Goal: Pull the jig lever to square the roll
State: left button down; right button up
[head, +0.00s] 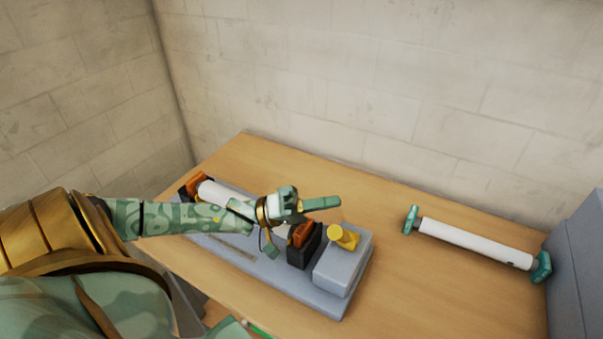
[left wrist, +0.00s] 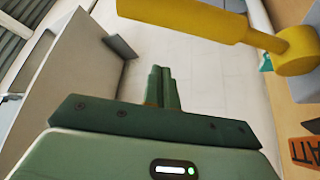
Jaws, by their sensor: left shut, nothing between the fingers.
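The jig (head: 215,247) is a grey base on the wooden table, holding a white roll (head: 214,193) between orange and black end holders. My left forearm hides part of the roll. The yellow jig lever (head: 343,237) sits on a grey block at the jig's right end. In the left wrist view the lever (left wrist: 190,18) crosses the top, with its round yellow hub at the right. My left gripper (head: 338,202) is shut and empty, above and behind the lever in the head view. Its closed fingers (left wrist: 162,88) are apart from the lever in the wrist picture.
A second white roll (head: 475,243) with teal end caps lies on the right of the table (head: 400,290). A grey box-like surface (head: 578,265) stands at the far right. Block walls rise behind the table. The table between jig and second roll is clear.

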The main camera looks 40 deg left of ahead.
pick_arm(q)
jog(key=s+d+f, duration=0.2)
jog(key=shift+d, duration=0.3)
pick_arm(e)
jog(key=shift+a+r, duration=0.3)
jog(key=shift+a, duration=0.1)
jog(key=shift+d, duration=0.1)
pick_arm(q)
jog(key=s+f+m+h+b, duration=0.1)
jog(key=s, duration=0.1)
jog(key=s+d+f+m+h+b, duration=0.1)
jog(key=s+f+m, duration=0.1)
jog(key=shift+f+m+g, duration=0.1)
jog(key=shift+m+g, duration=0.2)
jog(key=shift+g, duration=0.1)
pick_arm(e)
jog(key=f, duration=0.2)
jog(key=shift+s+d+f, duration=0.15)
jog(key=shift+s+f, duration=0.05)
jog(key=shift+f, duration=0.15)
